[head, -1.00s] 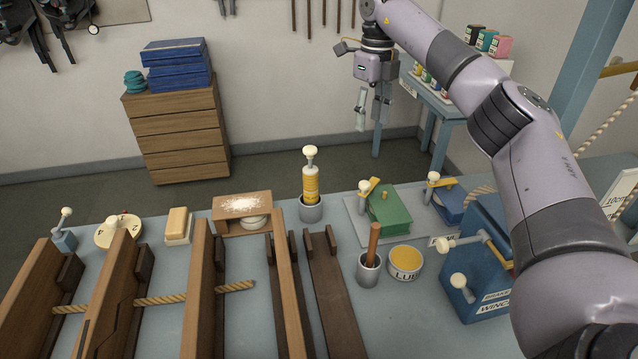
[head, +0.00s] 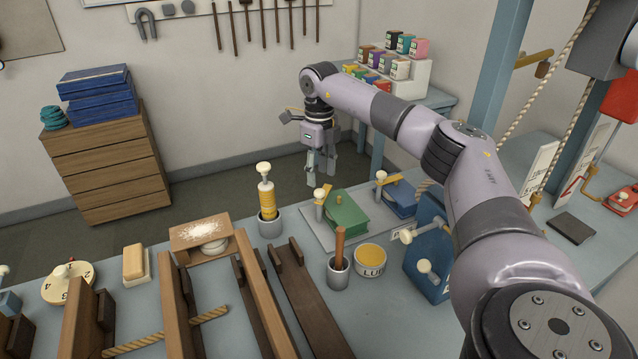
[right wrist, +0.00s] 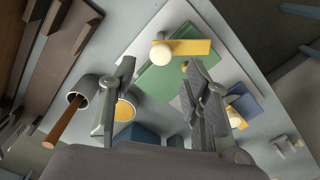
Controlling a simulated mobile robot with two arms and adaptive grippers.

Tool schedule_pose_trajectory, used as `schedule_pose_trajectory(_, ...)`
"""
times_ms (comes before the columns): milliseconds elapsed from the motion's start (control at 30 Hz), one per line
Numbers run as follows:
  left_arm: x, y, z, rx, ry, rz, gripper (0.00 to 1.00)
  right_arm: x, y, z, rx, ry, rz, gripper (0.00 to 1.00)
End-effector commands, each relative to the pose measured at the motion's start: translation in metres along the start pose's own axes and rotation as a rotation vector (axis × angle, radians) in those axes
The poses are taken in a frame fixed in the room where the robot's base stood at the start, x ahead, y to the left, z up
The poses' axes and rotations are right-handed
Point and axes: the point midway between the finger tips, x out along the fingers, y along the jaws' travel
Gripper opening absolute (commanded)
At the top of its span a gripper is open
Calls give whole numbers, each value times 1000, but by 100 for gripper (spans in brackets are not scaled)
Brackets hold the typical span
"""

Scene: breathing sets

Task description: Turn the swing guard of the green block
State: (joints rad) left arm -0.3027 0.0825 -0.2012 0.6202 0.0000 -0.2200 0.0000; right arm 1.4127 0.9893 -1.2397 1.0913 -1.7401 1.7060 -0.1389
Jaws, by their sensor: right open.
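The green block (head: 346,214) stands on a pale plate (head: 313,229) on the bench. Its yellow swing guard (right wrist: 192,47) lies across part of the block's top in the right wrist view, with a white knob (right wrist: 161,54) at one end. The knob also shows in the head view (head: 319,193). My right gripper (head: 321,178) points down above and behind the block, its tips near the knob in the picture. In the right wrist view its open, empty fingers (right wrist: 160,68) frame the block and knob. Contact is not visible. My left gripper is out of view.
A blue block (head: 400,200) with a similar guard stands right of the green one. A yellow pump bottle (head: 266,196) stands to the left. A grey cup with a wooden handle (head: 339,270), a yellow tub (head: 370,260) and a blue winch box (head: 428,245) stand in front.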

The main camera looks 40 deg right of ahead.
Motion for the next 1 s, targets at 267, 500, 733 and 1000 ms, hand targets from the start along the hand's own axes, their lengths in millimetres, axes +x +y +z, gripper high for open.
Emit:
schedule_pose_trajectory(267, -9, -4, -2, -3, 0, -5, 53, 41, 0, 0, 2, 2, 0, 44)
schedule_pose_trajectory(500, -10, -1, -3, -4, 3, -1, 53, 50, 0, 0, 2, 0, 0, 44)
schedule_pose_trajectory(733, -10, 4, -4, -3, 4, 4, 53, 50, 0, 0, 2, 0, 0, 40)
schedule_pose_trajectory(1000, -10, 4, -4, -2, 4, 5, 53, 49, 0, 0, 1, 0, 0, 22)
